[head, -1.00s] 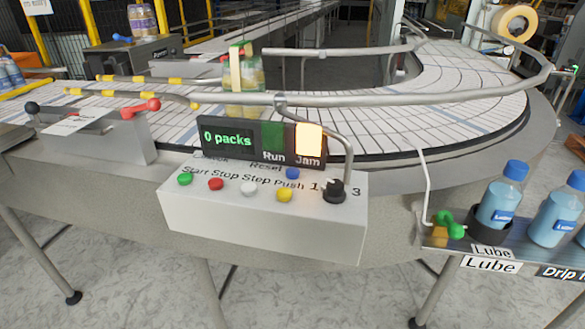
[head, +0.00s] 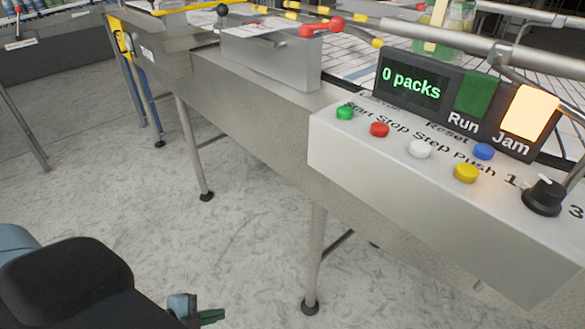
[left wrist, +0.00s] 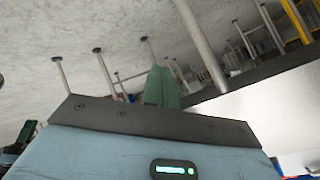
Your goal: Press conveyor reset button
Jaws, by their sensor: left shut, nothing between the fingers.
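The blue button (head: 484,151), with the "Reset" label just left of it, sits on the sloped top of the white control box (head: 400,185). Green (head: 345,112), red (head: 379,129), white (head: 420,149) and yellow (head: 467,173) buttons line the front. My left gripper (head: 212,317) is low at the bottom edge of the head view, well left of and below the box. Its green fingers are shut and empty; they also show in the left wrist view (left wrist: 161,86). My right gripper is not in view.
A display reads "0 packs" (head: 411,82); the "Jam" lamp (head: 529,111) glows and the "Run" lamp (head: 475,94) is dark. A black knob (head: 544,196) stands right on the box. Conveyor legs (head: 315,260) stand below. The floor between my gripper and the conveyor is clear.

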